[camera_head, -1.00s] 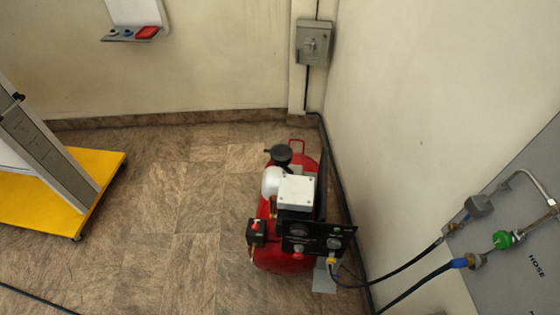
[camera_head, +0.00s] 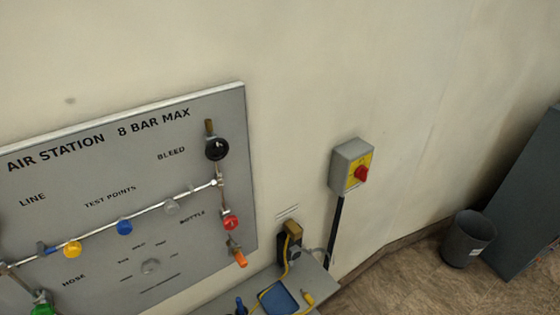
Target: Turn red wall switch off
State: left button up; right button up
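The red wall switch (camera_head: 361,174) is a red rotary knob on a yellow plate. It sits on the front of a grey box (camera_head: 346,163) fixed to the cream wall, right of the middle of the head view. A dark conduit runs down from the box. The knob is too small to tell its exact position. Neither of my grippers shows in the view.
A grey air station panel (camera_head: 120,180) with coloured knobs covers the wall at left. Below the switch, a grey shelf (camera_head: 317,283) holds a blue item and yellow cables. A dark bin (camera_head: 468,240) and dark cabinet (camera_head: 530,200) stand at right. Some floor shows between.

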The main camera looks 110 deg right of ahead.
aim_at(362, 173)
jog(key=z, duration=4.15)
jog(key=l+z, duration=0.25)
jog(key=z, duration=0.25)
jog(key=l+z, duration=0.3)
jog(key=z, duration=0.15)
